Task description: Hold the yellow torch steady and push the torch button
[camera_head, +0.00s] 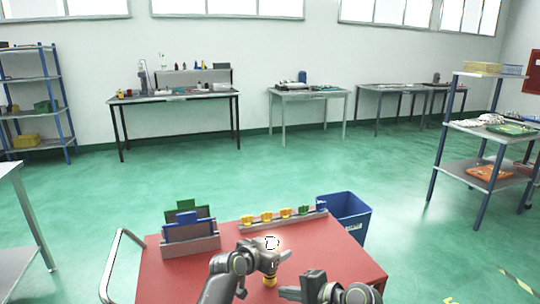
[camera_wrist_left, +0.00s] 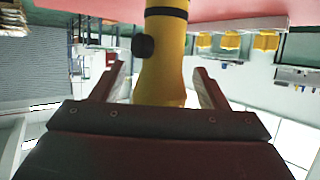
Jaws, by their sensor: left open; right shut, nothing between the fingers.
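A yellow torch (camera_head: 270,281) stands on the red cart top, its pale round head (camera_head: 271,243) facing up. My left gripper (camera_head: 275,257) is at its upper part and hides some of the body. In the left wrist view, which is upside down, the torch (camera_wrist_left: 162,72) lies between the open fingers of my left gripper (camera_wrist_left: 159,72), with gaps visible at both sides. A black button (camera_wrist_left: 143,46) protrudes from the torch's side, near a black band. My right gripper (camera_head: 287,292) is shut and empty, lower, at the cart's front; its fingertips point left towards the torch.
Behind the torch, a grey rack (camera_head: 262,225) holds several yellow pieces and a blue one. A grey holder (camera_head: 190,245) with green and blue plates stands back left. A blue bin (camera_head: 345,215) is beyond the cart. The red cart top (camera_head: 345,257) is clear at right.

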